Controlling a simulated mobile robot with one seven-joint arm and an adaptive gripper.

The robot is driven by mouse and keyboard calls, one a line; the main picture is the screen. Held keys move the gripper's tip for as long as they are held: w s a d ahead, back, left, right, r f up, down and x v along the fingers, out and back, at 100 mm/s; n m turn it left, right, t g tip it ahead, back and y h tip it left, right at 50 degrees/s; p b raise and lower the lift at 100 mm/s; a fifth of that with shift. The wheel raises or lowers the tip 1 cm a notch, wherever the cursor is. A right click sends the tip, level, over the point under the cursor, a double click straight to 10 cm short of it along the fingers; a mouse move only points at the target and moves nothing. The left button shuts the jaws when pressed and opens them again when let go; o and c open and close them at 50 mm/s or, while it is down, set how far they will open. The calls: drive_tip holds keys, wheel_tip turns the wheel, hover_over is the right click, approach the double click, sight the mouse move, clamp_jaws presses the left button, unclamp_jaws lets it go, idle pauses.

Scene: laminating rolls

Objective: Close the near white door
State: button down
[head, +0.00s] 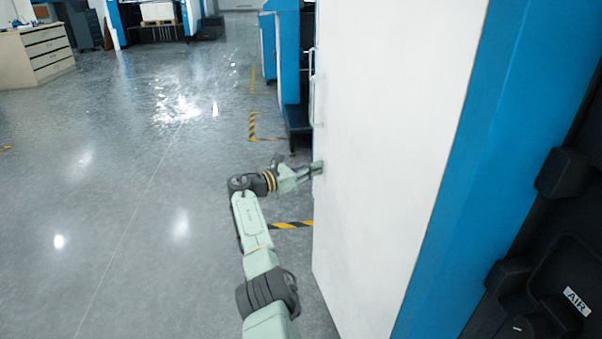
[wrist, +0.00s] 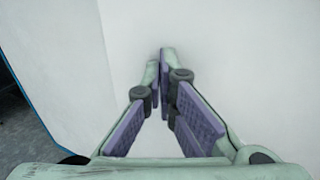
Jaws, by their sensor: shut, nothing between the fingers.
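The near white door (head: 400,120) is a large flat panel filling the middle right of the head view, set beside a blue frame. A slim handle (head: 312,85) shows along its far left edge. My gripper (head: 318,168) is shut and empty, with its fingertips at the door's left part, below the handle. In the wrist view the white door surface (wrist: 230,50) fills most of the picture, and the closed fingertips (wrist: 163,55) point at it. They look very close to the door; I cannot tell for certain whether they touch it.
A blue machine frame (head: 490,150) and dark fittings with an AIR label (head: 577,301) stand at the right. A blue cabinet (head: 287,50) stands beyond the door. Grey floor (head: 120,200) at the left is open, with a drawer cabinet (head: 38,55) far left.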

drive_tip(key=w+d+b, duration=0.1)
drive_tip(key=w+d, duration=0.1)
drive_tip(key=d, duration=0.6)
drive_tip(key=shift+d, duration=0.25)
